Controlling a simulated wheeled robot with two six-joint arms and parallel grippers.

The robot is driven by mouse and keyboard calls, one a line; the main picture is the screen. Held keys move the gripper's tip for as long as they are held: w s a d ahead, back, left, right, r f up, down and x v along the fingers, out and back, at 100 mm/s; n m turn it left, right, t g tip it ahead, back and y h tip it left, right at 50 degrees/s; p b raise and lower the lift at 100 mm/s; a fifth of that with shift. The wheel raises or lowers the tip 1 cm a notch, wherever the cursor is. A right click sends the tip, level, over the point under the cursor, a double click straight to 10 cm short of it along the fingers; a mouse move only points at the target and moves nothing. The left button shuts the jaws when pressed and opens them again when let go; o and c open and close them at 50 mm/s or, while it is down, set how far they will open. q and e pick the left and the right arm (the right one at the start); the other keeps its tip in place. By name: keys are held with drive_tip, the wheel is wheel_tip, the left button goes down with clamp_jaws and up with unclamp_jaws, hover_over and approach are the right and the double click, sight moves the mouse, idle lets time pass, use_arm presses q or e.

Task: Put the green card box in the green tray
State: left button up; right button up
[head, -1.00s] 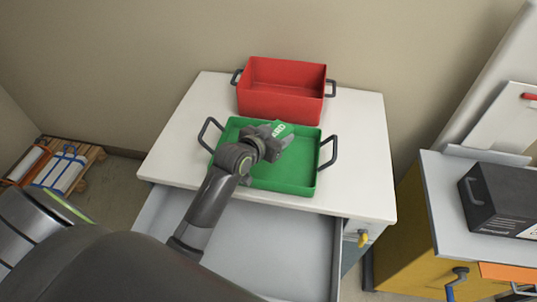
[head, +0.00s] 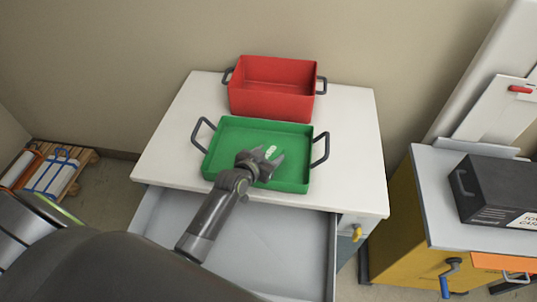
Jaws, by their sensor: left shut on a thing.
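The green tray (head: 233,142) stands on the white cabinet top, with a dark handle at each side. My left gripper (head: 264,163) is over the tray and shut on the green card box (head: 271,152). Only a small part of the box, with white lettering, shows between the fingers; its green blends with the tray. The box is within the tray's outline in the head view. I cannot tell whether it touches the tray floor. My right gripper is not in view.
A red tray (head: 270,100) stands behind the green tray. The cabinet's drawer (head: 275,245) is open below the tray and looks empty. A black box (head: 497,190) sits on a grey-topped yellow unit (head: 400,220) at the right. The white cabinet top (head: 350,150) is bare right of the trays.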

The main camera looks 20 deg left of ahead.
use_arm(q)
drive_tip(key=shift+f, duration=0.1)
drive_tip(key=o, duration=1.1)
drive_tip(key=shift+s+r, duration=0.1)
drive_tip(key=shift+r, duration=0.1)
drive_tip(key=b+v, duration=0.1)
drive_tip(key=v, duration=1)
drive_tip(key=shift+s, duration=0.4)
